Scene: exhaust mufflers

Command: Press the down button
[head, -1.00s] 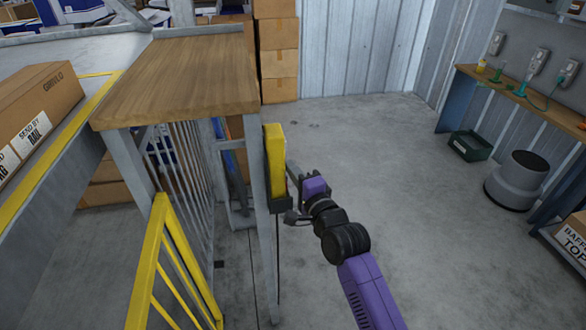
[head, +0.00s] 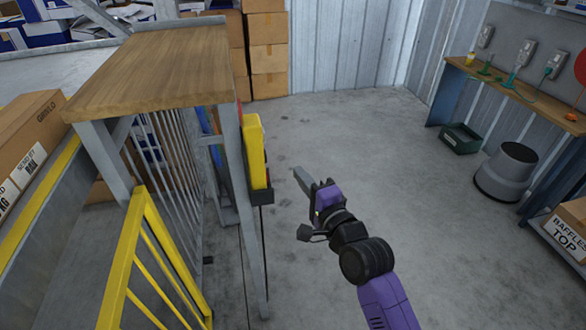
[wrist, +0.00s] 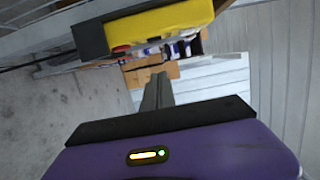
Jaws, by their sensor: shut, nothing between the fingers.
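A yellow control box (head: 256,150) hangs on the grey post under the wood-topped stand. It also shows in the wrist view (wrist: 165,24), at the top, with a red button (wrist: 121,48) on the face toward my gripper. I cannot make out a down button or any marking on that face. My gripper (head: 299,174) is shut and empty, to the right of the box with a clear gap between them. Its grey fingers (wrist: 158,90) point away from the wrist camera, below the box in that picture.
The wood-topped stand (head: 150,70) and yellow railing (head: 140,235) lie left of my arm. Cardboard boxes (head: 267,57) are stacked behind. A workbench (head: 510,95), a green bin (head: 461,138) and a grey round container (head: 507,172) stand right. The middle floor is open.

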